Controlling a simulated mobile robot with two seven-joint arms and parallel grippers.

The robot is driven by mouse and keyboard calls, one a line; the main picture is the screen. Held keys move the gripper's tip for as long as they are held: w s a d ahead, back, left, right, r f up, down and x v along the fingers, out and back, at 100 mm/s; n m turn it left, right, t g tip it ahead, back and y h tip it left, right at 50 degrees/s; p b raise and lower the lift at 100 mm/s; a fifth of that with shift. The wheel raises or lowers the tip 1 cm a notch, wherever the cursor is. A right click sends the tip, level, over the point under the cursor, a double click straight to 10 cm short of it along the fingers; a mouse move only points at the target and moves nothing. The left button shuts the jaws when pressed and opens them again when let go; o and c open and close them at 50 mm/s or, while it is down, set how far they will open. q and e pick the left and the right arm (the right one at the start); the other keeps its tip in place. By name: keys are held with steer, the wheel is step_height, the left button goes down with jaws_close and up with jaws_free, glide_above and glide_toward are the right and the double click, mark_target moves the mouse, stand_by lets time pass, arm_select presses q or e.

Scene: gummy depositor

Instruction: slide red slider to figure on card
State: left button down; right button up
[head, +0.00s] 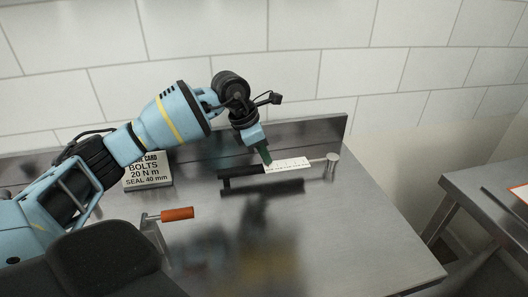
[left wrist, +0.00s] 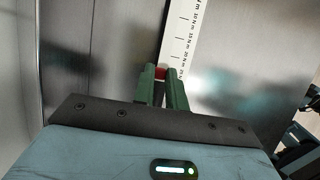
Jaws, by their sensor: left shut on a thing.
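A torque wrench lies near the back of the steel bench, with a black handle (head: 242,171), a white scale (head: 290,165) and a round silver head (head: 332,159) at its right end. The red slider (left wrist: 161,72) shows as a small patch at the near end of the scale (left wrist: 181,40) in the left wrist view. My left gripper (head: 267,162) points down at the joint of handle and scale. In the left wrist view its green fingers (left wrist: 163,76) are shut on the red slider. A white card (head: 148,172) reads "BOLTS 20 N m SEAL 40 mm". My right gripper is out of view.
An orange-handled tool (head: 177,214) stands on the bench (head: 330,235) in front of the card, left of the wrench. A low steel upstand (head: 310,134) runs along the back under a tiled wall. The right front of the bench is clear. Another table (head: 480,195) stands at right.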

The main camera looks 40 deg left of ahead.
arm_select(q)
steer(key=shift+w, duration=0.1)
steer(key=shift+w+d, duration=0.8)
steer(key=shift+w, duration=0.05)
steer(key=c, duration=1.4)
jaws_free()
steer(key=shift+r, duration=0.1)
steer(key=v, duration=0.7)
steer(key=shift+r, duration=0.3)
steer(key=shift+s+f, duration=0.15)
steer(key=shift+s, duration=0.05)
